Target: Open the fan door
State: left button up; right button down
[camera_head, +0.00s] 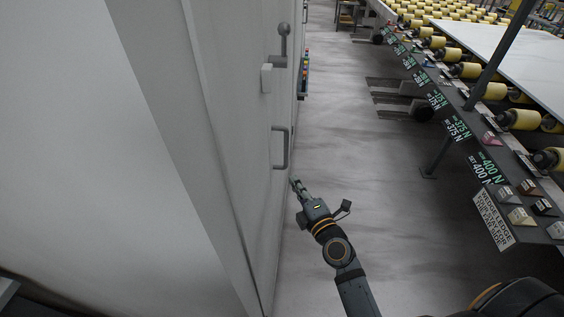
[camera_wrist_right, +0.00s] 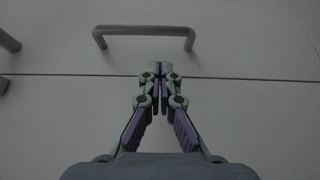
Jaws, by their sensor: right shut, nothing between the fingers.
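The fan door is a pale grey panel (camera_head: 240,100) in the tall wall on the left of the head view. A grey bar handle (camera_head: 285,148) stands out from it. The handle also shows at the top of the right wrist view (camera_wrist_right: 145,31), beyond the fingertips. My right gripper (camera_head: 294,181) is shut and empty, just below the handle in the head view and apart from it. In the right wrist view its closed fingertips (camera_wrist_right: 160,68) lie over a dark seam in the panel. My left gripper is not in view.
A lever (camera_head: 283,45) and a small block (camera_head: 266,78) stick out of the panel above the handle. A box with coloured buttons (camera_head: 304,75) is farther along. A roller conveyor (camera_head: 490,85) carries a white slab on the right. The grey floor (camera_head: 390,170) between is clear.

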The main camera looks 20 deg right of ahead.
jog(key=w+a+p, duration=0.1)
jog(key=w+p, duration=0.2)
jog(key=w, duration=0.6)
jog(key=shift+w+a, duration=0.2)
jog(key=shift+w, duration=0.15)
jog(key=shift+f, duration=0.1)
